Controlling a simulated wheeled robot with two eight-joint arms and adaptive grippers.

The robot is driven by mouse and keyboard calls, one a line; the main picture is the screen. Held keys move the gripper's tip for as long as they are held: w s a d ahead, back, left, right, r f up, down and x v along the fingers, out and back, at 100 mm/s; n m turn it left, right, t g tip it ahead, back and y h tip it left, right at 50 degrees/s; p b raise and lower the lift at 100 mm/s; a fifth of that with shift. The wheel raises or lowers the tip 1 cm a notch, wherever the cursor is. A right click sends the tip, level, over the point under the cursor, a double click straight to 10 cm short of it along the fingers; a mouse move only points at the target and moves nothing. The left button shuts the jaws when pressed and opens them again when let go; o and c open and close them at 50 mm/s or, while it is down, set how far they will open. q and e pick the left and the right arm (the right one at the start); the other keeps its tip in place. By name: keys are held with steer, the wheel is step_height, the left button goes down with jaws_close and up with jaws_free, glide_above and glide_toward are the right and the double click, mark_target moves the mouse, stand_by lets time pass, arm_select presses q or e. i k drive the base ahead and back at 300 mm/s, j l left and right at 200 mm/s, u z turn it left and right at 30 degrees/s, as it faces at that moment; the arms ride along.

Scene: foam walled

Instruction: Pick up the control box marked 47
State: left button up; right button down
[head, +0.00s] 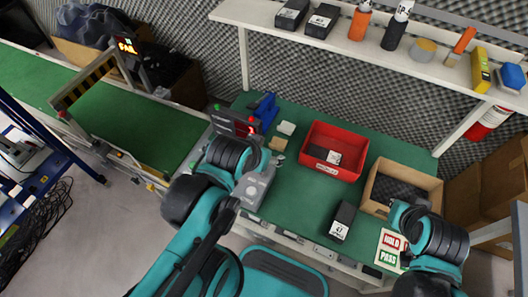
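A black control box (342,222) lies on the green bench top, right of centre near the front edge. Its white label, on the near end, appears to read 47, but the print is small. Another black box (330,155) with a white label lies inside the red tray (318,172); its number is too small to read. My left arm reaches over the bench's left part and my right arm is at the front right, right of the control box.
A cardboard box (376,208) with dark foam stands right of the control box; a HOLD/PASS card (390,247) lies in front. Two black boxes (322,21) and bottles stand on the shelf (345,46). Bench left of the control box is clear.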

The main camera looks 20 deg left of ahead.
mark_target(339, 227)
steer(key=k+z, duration=0.25)
steer(key=z, duration=0.25)
steer(key=j+z, duration=0.15)
steer(key=z, duration=0.3)
steer(key=k+z, duration=0.1)
steer(key=z, duration=0.3)
steer(key=k+j+z, duration=0.1)
steer(key=z, duration=0.35)
steer(key=k+j+z, duration=0.1)
steer(key=z, duration=0.35)
steer(key=k+j, duration=0.2)
steer(key=k, duration=0.25)
